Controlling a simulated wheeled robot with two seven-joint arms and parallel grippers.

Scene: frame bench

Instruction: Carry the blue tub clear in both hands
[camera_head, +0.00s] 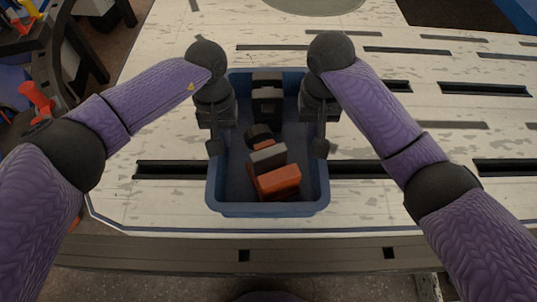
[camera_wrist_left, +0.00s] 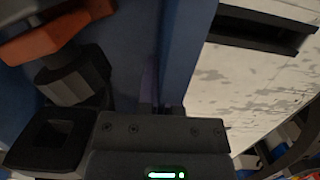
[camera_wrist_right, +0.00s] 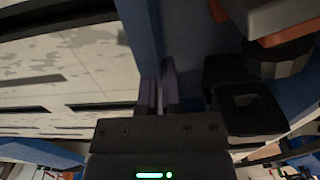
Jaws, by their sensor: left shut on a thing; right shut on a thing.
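The blue tub (camera_head: 268,210) is in the middle of the head view, over the pale bench. It looks level; whether its base touches the bench is hidden. An orange-and-grey block (camera_head: 277,181) and dark parts (camera_head: 267,95) lie inside it. My left gripper (camera_head: 215,146) is shut on the tub's left wall, which also shows in the left wrist view (camera_wrist_left: 188,45). My right gripper (camera_head: 321,148) is shut on the right wall, which also shows in the right wrist view (camera_wrist_right: 138,28).
The pale slotted bench (camera_head: 420,105) has free room to the right and left of the tub. Its front edge (camera_head: 300,250) runs close in front of the tub. A red-handled item (camera_head: 36,97) stands beyond the bench at the far left.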

